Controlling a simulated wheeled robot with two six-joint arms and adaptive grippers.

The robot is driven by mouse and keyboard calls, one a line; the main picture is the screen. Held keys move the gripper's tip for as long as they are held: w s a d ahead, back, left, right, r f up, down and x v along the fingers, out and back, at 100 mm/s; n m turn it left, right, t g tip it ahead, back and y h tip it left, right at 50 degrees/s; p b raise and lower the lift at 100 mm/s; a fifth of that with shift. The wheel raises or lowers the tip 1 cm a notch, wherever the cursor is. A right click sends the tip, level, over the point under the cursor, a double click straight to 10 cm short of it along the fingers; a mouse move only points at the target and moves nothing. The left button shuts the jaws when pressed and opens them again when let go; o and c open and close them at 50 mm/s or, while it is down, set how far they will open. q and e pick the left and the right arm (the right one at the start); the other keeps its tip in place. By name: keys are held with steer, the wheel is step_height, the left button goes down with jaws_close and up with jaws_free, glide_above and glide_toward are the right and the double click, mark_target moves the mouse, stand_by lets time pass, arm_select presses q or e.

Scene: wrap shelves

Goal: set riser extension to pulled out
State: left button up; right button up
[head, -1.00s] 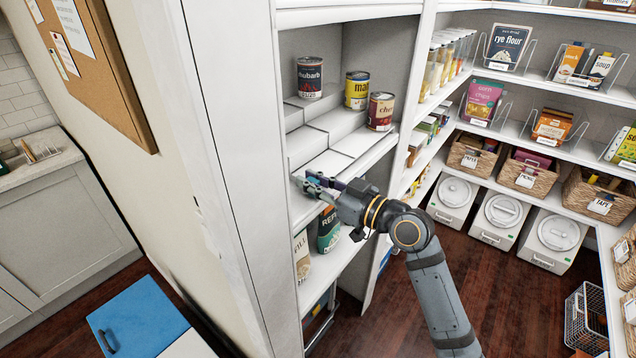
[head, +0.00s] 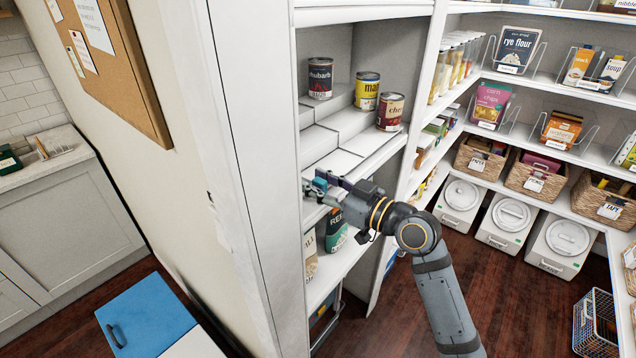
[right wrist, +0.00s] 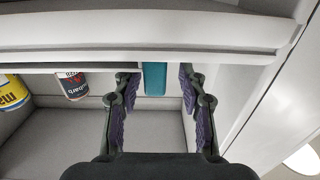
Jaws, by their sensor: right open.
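The white stepped riser (head: 346,124) stands on the shelf, with a rhubarb can (head: 320,78), a yellow can (head: 367,91) and a red-brown can (head: 390,111) on its steps. Its low front step (head: 338,161) lies near the shelf's front edge. My right gripper (head: 318,188) is at that front edge, toward the left end. In the right wrist view, a teal tab (right wrist: 155,78) shows between the open fingers of the gripper (right wrist: 155,88), with gaps on both sides. Whether the tab joins the riser is not clear. My left gripper is not in view.
Green and pale bags (head: 335,228) stand on the shelf below my gripper. The white side panel (head: 250,170) of the shelf unit is close on the left. Baskets (head: 535,180) and white bins (head: 508,212) line the shelves on the right.

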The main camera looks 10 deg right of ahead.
step_height(320, 180, up, 10)
stand_by(0.4)
